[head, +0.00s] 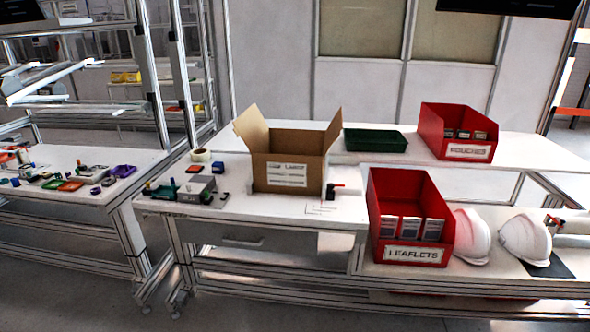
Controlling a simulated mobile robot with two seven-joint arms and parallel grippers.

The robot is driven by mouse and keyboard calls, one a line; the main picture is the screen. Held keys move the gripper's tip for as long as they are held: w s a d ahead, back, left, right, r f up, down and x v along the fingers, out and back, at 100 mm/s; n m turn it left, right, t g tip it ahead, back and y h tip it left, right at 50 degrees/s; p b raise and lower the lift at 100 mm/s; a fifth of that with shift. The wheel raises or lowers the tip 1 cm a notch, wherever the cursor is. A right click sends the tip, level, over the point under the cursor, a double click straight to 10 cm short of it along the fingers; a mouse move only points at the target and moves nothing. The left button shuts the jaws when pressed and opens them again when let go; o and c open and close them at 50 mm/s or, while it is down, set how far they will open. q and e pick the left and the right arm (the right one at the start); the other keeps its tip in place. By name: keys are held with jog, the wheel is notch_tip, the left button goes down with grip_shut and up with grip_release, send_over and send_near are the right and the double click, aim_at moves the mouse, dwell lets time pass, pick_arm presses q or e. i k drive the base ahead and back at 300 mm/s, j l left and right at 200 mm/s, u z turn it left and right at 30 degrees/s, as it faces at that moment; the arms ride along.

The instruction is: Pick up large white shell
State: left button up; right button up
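Two white helmet shells stand on the lower white table at the right, just right of the red leaflets bin. The right shell (525,241) shows nearly whole, with its front edge at a dark mat. The left shell (473,238) looks faintly pinkish and sits close beside the bin. The right one looks slightly bigger, but I cannot tell for sure which is the large one. Neither of my grippers is in view, and nothing is seen touching the shells.
The red leaflets bin (411,254) stands left of the shells. A dark mat (546,266) lies by the right shell, with a small red item (553,222) behind it. An open cardboard box (287,158), green tray (375,140) and red pouches bin (459,152) stand further back.

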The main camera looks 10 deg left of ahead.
aim_at(473, 242)
jog(key=i+l+z, duration=0.35)
jog(key=i+l, duration=0.15)
jog(key=i+l+z, duration=0.3)
jog(key=i+l, duration=0.25)
jog(key=i+l+z, duration=0.35)
jog(key=i, duration=0.2)
